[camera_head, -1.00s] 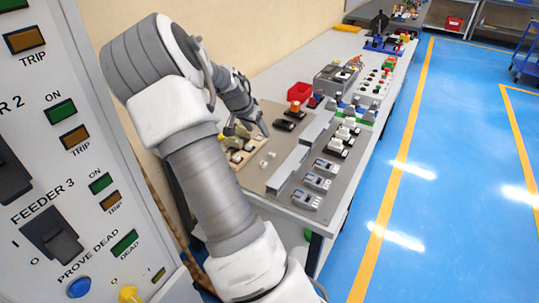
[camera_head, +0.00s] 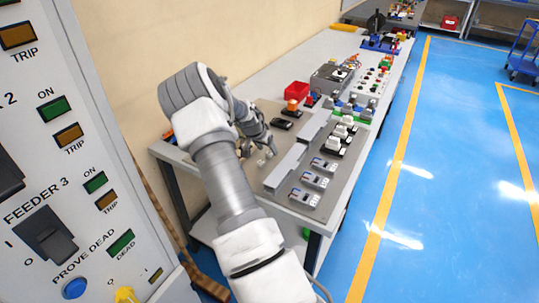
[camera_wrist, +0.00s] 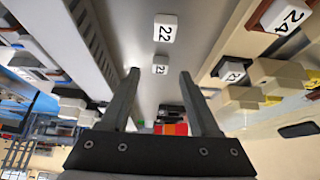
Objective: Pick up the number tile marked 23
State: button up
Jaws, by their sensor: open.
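My gripper (camera_wrist: 159,76) is open and empty, its two fingers pointing ahead over the grey board. In the wrist view, a white tile marked 22 (camera_wrist: 165,28) lies on the board beyond the fingertips. A smaller-looking white tile (camera_wrist: 160,69) shows between the fingertips; its number is too small to read surely. To the right, a tile marked 24 (camera_wrist: 286,15) and another tile (camera_wrist: 232,71), whose last digit is unclear, sit on holders. I cannot tell surely which is 23. In the head view, small white tiles (camera_head: 262,160) lie just below my gripper (camera_head: 268,150).
A grey duct (camera_head: 290,165) runs along the board right of the gripper, with several grey breakers (camera_head: 314,180) beyond it. The feeder panel (camera_head: 60,150) is at the left.

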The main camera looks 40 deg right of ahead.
aim_at(269, 154)
jog(key=shift+x, duration=1.2)
jog(key=shift+r, duration=0.1)
grip_shut()
